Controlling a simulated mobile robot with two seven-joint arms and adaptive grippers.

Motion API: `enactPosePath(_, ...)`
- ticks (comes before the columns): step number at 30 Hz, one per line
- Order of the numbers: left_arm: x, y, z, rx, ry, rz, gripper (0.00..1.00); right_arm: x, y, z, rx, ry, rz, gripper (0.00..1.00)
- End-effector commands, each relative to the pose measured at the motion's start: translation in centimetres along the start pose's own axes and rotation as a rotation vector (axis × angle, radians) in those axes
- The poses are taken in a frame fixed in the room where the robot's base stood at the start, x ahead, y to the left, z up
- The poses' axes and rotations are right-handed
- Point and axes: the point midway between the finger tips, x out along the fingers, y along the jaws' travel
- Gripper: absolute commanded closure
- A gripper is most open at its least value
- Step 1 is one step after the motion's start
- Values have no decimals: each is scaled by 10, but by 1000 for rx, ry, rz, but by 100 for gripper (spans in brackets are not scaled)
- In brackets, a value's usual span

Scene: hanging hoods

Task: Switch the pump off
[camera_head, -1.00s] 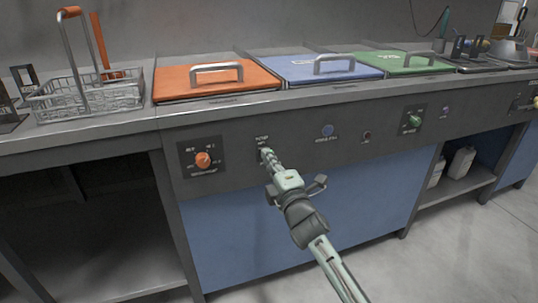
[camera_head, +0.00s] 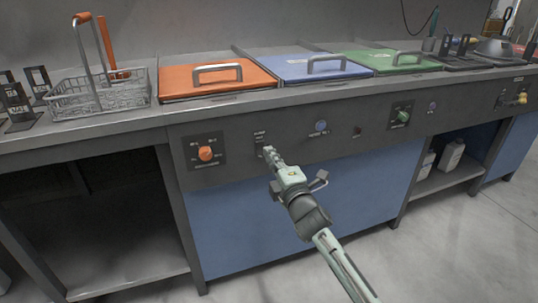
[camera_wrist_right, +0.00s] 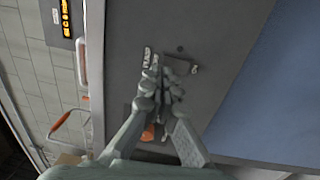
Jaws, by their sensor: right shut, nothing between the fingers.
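The pump control is on the dark front panel (camera_head: 284,116), below a small white label (camera_head: 259,134) between the orange knob (camera_head: 206,153) and the blue round button (camera_head: 321,127). My right gripper (camera_head: 268,151) is shut and empty, its fingertips at the panel just below and right of that label. The fingers hide most of the switch, so I cannot tell its position or whether they touch it. In the right wrist view the fingertips (camera_wrist_right: 157,72) lie beside the white label (camera_wrist_right: 147,57), with a small grey plate (camera_wrist_right: 181,66) to their right. My left gripper is out of view.
Above the panel lie orange (camera_head: 180,85), blue (camera_head: 290,72) and green (camera_head: 388,62) lids with handles. A wire basket (camera_head: 98,108) stands at left. A small dark red lamp (camera_head: 357,131) and a green knob (camera_head: 403,115) are farther right. The floor in front is clear.

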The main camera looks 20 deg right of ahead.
Motion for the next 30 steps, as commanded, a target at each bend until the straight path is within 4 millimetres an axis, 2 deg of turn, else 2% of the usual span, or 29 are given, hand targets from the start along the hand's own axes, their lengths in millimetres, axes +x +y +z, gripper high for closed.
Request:
enactPosePath(5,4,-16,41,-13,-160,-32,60,-2,-1,0,0,-1,-2,100)
enactPosePath(6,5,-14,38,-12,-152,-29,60,-16,0,0,-1,0,-4,100)
enactPosePath(9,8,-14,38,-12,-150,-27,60,-41,5,0,-1,0,-5,100)
enactPosePath(16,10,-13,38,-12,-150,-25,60,-82,14,0,0,-1,-3,100)
enactPosePath(21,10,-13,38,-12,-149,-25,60,-96,16,0,-1,-1,-3,100)
enactPosePath(30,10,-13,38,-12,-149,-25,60,-98,18,0,0,-1,-1,100)
